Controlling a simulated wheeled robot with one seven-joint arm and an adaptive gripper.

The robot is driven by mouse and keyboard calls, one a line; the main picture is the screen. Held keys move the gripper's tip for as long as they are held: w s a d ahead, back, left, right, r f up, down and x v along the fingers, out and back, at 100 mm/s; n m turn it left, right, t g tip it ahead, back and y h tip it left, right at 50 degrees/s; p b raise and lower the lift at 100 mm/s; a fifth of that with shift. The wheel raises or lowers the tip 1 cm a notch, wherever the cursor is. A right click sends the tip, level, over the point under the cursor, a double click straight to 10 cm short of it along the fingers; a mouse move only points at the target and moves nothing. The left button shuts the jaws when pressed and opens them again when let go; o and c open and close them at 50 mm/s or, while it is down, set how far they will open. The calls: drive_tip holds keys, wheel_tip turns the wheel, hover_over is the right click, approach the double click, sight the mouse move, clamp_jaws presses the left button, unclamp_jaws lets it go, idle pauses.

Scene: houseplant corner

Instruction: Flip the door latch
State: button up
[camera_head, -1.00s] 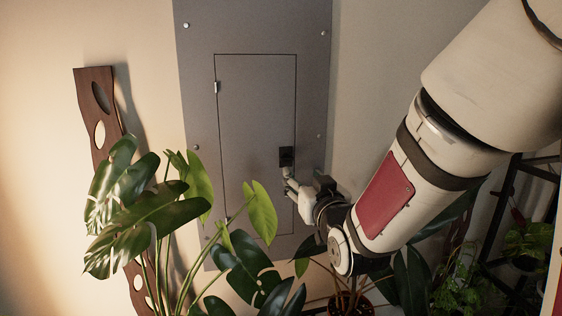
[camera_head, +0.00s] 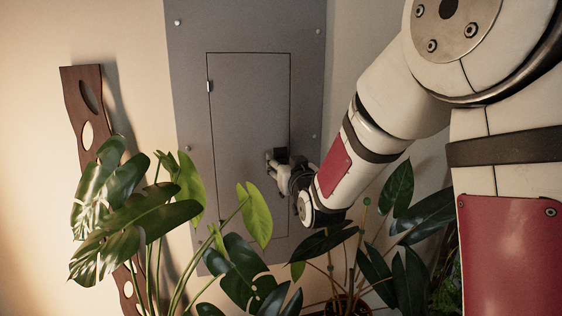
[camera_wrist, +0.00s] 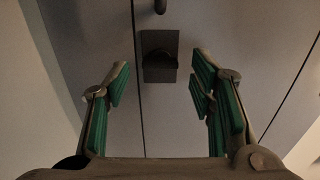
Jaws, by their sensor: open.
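The grey panel door (camera_head: 248,110) is flush in its frame, with a thin seam around it. The dark latch (camera_head: 281,152) sits at the door's right edge and is partly hidden by my gripper. In the wrist view, the latch (camera_wrist: 160,55) is a dark square plate with a rounded dark part in its middle. My gripper (camera_head: 272,161) is at the latch, just below and left of it in the head view. In the wrist view, my gripper's (camera_wrist: 160,72) green-padded fingers are spread on either side of the latch, with nothing between the pads.
A large-leaved plant (camera_head: 140,200) stands in front of the door's lower left. Another dark-leaved plant (camera_head: 400,190) is at the right, below my arm. A wooden board with holes (camera_head: 82,100) leans on the left wall. A small hinge (camera_head: 210,86) shows on the door's left edge.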

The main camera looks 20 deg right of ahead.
drive_tip(key=shift+w, duration=0.4)
drive_tip(key=shift+c, duration=0.6)
drive_tip(key=c, duration=1)
drive_tip(key=shift+c, duration=0.2)
